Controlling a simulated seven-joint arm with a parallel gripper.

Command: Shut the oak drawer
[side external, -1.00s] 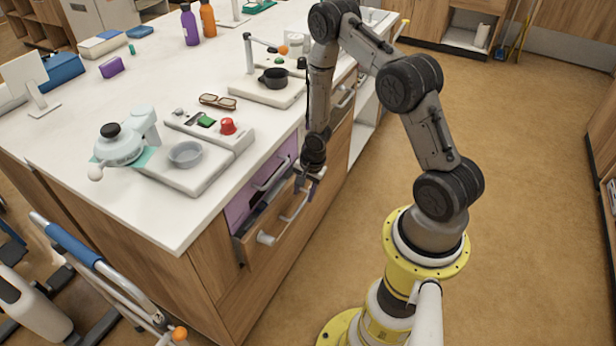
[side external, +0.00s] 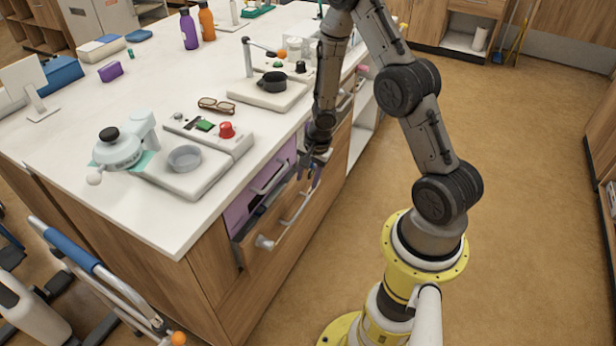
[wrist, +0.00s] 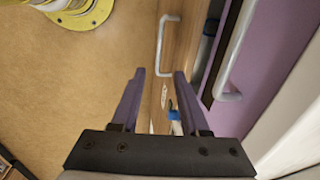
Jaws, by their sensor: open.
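The oak drawer (side external: 279,238) in the counter's side stands partly open, with a gap showing its dark inside. Its pale bar handle (side external: 297,208) is on its front; the handle also shows in the wrist view (wrist: 162,45). My gripper (side external: 313,180) is near the right end of the oak drawer's front. In the wrist view my gripper (wrist: 160,72) is open, its two purple fingers apart with nothing gripped. The handle appears beyond the fingertips there. I cannot tell whether a finger touches the drawer.
A purple drawer front (side external: 245,206) with its own handle sits just above the oak drawer. The white countertop (side external: 130,210) holds a scale-like device, glasses and bottles. A blue-handled rail (side external: 70,245) stands at the lower left. Tan floor (side external: 530,190) is clear at the right.

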